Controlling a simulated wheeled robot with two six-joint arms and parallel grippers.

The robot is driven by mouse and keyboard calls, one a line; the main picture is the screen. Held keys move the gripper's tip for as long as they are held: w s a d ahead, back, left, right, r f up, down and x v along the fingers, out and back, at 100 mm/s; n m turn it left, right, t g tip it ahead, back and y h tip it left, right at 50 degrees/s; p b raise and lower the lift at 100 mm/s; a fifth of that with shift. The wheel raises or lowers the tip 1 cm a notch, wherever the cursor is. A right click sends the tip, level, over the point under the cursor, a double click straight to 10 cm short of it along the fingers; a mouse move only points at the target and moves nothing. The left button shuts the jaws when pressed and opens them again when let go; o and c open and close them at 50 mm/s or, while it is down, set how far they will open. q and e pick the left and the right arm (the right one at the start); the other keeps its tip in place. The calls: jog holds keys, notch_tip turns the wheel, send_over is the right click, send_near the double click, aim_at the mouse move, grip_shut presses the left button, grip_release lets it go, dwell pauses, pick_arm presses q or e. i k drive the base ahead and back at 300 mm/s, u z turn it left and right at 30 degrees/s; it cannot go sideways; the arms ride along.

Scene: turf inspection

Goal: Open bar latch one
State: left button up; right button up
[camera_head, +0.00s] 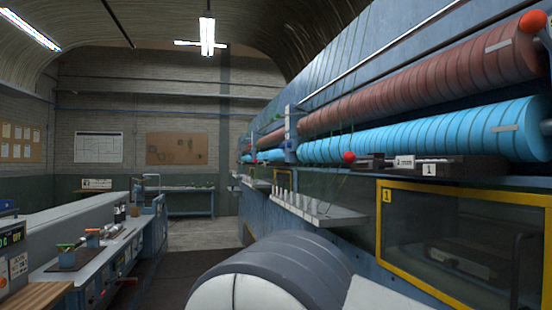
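A dark bar-shaped fitting (460,168) with a white plate marked 1 (429,170) sits on the ledge of the blue machine at the right, under the light-blue roller. A red ball knob (349,157) shows at its left, in front of the roller. I cannot tell whether the knob joins the fitting, or whether the latch is open or shut. Below is a dark window panel in a yellow frame (379,236) with a yellow tag marked 1 (387,195).
A red-brown roller (440,82) runs above the light-blue roller (430,135). A white shelf with upright pegs (318,212) juts from the machine. A control bench (95,258) stands left; the floor behind is clear.

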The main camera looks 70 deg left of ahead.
aim_at(350, 157)
jog(key=u, duration=3.45)
jog(key=k, duration=0.15)
jog(key=z, duration=0.65)
